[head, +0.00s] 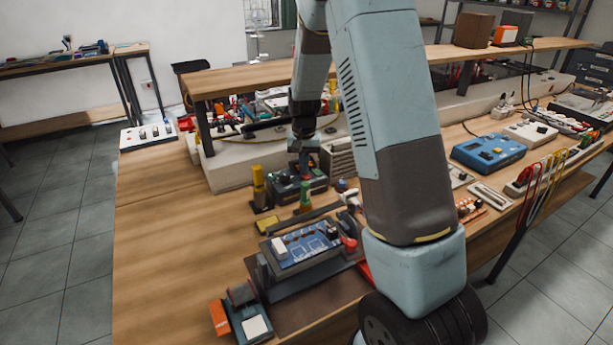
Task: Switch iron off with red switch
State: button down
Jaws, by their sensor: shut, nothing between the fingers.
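My gripper (304,160) points down at the back middle of the workbench, its fingers closed and empty. It is directly over or at the top of a dark box-shaped unit (288,192) with small knobs, probably the iron's station. I cannot tell whether the fingertips touch it. A yellow-handled tool (258,180), possibly the iron, stands upright in a dark holder left of the unit. No red switch can be made out clearly on the unit; the gripper and the small size hide its details.
A blue circuit board in a holder (300,246) stands in front of the unit. A raised shelf (240,80) runs behind. A blue meter (488,152) lies at right. The bench's left side (150,240) is clear.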

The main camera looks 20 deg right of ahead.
jog(key=shift+f, duration=0.15)
jog(key=shift+r, duration=3.5)
jog(key=shift+r, duration=0.1)
jog(key=s+r+n+t, duration=0.2)
jog(key=s+r+t, duration=0.1)
jog(key=s+r, duration=1.2)
jog(key=s+r+n+t, duration=0.1)
jog(key=s+r, duration=0.3)
jog(key=s, duration=1.4)
jog(key=shift+n+t, duration=0.4)
jog(key=shift+t, duration=0.4)
